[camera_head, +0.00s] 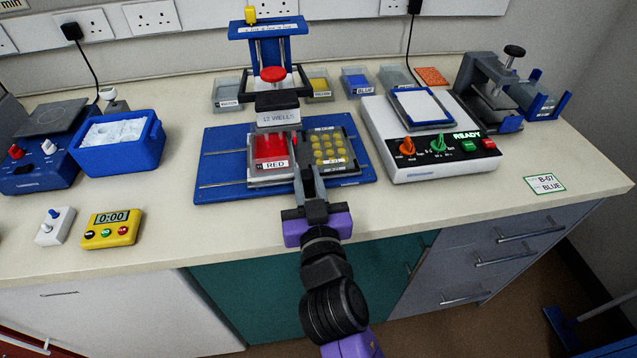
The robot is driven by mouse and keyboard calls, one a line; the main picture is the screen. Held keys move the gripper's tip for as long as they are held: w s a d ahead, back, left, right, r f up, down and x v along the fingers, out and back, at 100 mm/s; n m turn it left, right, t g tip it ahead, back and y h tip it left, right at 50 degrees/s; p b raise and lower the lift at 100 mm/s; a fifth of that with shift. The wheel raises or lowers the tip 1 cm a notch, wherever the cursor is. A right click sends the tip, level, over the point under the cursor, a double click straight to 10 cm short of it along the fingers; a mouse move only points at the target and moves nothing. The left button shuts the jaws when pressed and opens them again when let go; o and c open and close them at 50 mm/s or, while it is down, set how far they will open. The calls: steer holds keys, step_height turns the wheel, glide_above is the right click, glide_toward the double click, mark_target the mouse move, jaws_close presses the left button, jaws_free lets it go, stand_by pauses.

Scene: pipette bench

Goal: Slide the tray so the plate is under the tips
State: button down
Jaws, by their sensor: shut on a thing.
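The sliding tray (289,183) lies on the blue base of the pipetting stand (222,160). On it, a red reservoir labelled RED (272,147) is on the left and a plate with yellow wells (330,148) is on the right. The stand's head, labelled 12 WELLS (278,117), is above the red reservoir, left of the plate. The tips under the head cannot be made out. My gripper (308,172) reaches in from the front and is shut on the tray near its middle front edge. Its fingers hide the part they hold.
To the right, a white device reading READY (440,150) stands close to the blue base. To the left are a blue ice box (118,142) and a yellow timer (111,229). Small labelled reservoirs stand behind. A B-07 BLUE card (545,184) lies at the right, with clear bench around it.

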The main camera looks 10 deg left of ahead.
steer(key=s+a+b, duration=0.1)
steer(key=a+b, duration=0.1)
steer(key=a, duration=0.1)
steer(key=a+b, duration=0.2)
steer(key=a, duration=0.1)
steer(key=s+a+b, duration=0.1)
steer(key=a+b, duration=0.2)
steer(key=shift+s+a+f, duration=0.1)
steer(key=shift+s+a, duration=0.1)
steer(key=shift+s, duration=0.1)
steer(key=shift+s+a+r, duration=0.2)
steer(key=shift+a, duration=0.25)
steer(key=c, duration=1.3)
jaws_free()
steer(key=shift+a, duration=0.1)
steer(key=shift+s+f, duration=0.1)
steer(key=v, duration=0.7)
steer(key=shift+s, duration=0.35)
